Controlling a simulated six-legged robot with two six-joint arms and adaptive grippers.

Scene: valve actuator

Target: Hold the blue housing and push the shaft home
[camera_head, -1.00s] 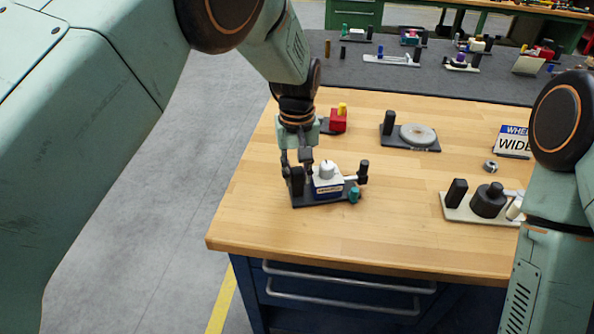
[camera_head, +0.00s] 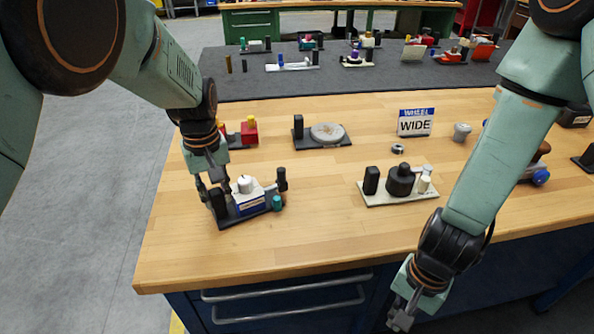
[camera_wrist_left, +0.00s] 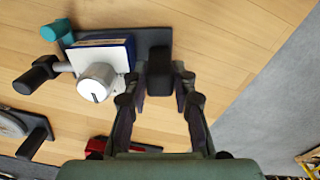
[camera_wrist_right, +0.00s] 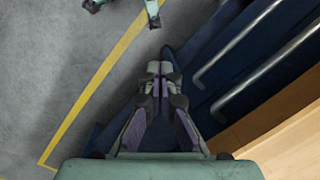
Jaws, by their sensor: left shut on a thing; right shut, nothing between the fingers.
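The blue housing (camera_head: 249,203), a blue box with a white top and round white boss, sits on a dark base plate (camera_head: 232,221) at the table's front left. A grey rod with a black end (camera_head: 282,180), seemingly the shaft, sticks out of its right side; it also shows in the left wrist view (camera_wrist_left: 38,75). My left gripper (camera_head: 214,192) is shut on the black upright block (camera_wrist_left: 159,72) at the plate's left end, beside the housing. My right gripper (camera_head: 402,312) is shut and empty, low in front of the table edge.
A teal knob (camera_head: 277,203) is at the plate's right front. A cream plate with a black hub (camera_head: 400,183) stands right of it, and a disc fixture (camera_head: 327,133) behind. A red block (camera_head: 248,132) is near my left arm. The table's front middle is clear.

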